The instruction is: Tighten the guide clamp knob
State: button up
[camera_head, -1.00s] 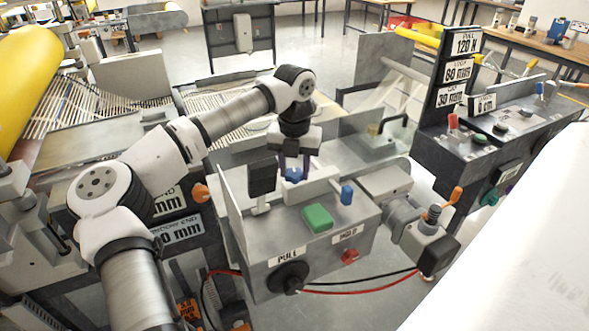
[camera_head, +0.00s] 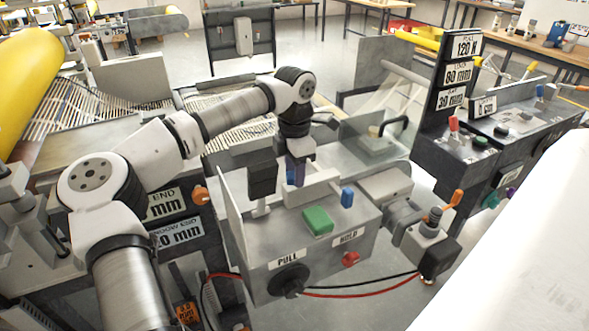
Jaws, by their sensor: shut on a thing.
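A blue knob (camera_head: 291,178) stands on top of the grey machine box, at its back near an upright plate. It is probably the guide clamp knob, but I see no label on it. My gripper (camera_head: 295,180) points straight down over this knob and is shut on it. The fingers hide most of the knob, so its exact turn cannot be told. A second blue piece (camera_head: 347,196) stands at the right of the box top, apart from my gripper.
A green button (camera_head: 317,221), a dark block on a post (camera_head: 262,179), a black PULL knob (camera_head: 288,280) and a red HOLD knob (camera_head: 350,259) are close by. An orange-handled valve (camera_head: 454,198) is at right. A sign post (camera_head: 457,75) rises beyond.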

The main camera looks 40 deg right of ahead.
jog(key=shift+m, duration=1.6)
jog(key=o, duration=1)
jog(key=shift+r, duration=0.15)
notch_tip(320, 180, up, 14)
jog(key=b, duration=0.1)
jog(key=shift+f, duration=0.2)
